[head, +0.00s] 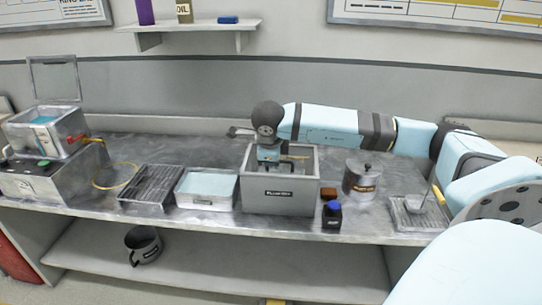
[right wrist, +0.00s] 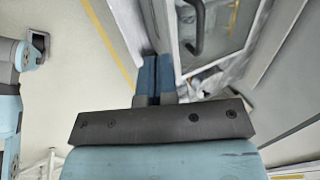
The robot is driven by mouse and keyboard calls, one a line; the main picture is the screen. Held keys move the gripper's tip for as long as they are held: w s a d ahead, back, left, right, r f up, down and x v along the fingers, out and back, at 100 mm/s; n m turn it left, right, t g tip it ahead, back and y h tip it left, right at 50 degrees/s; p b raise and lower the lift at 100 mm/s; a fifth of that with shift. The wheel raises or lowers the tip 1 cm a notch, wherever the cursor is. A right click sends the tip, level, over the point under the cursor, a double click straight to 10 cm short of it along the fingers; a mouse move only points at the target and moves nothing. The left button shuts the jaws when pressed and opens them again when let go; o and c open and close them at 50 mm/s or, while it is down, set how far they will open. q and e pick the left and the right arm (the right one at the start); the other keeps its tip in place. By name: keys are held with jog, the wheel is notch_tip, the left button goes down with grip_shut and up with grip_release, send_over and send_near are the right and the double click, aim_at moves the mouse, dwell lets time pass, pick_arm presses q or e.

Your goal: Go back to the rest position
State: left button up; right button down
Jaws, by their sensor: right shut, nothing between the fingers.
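In the right wrist view my right gripper (right wrist: 157,78) has its two blue fingers together, with nothing between them. I cannot tell whether that gripper is open.
The grey bench (head: 340,228) also carries a blue-filled tray (head: 207,188), a dark rack (head: 150,187), a lidded pot (head: 362,180), a blue-capped jar (head: 332,215) and a drip tray (head: 420,213). A machine (head: 45,175) stands at left. A black pot (head: 143,244) is on the lower shelf.

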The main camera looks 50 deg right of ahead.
jog(key=s+a, duration=0.3)
jog(key=shift+a+r, duration=0.25)
jog(key=shift+r, duration=0.05)
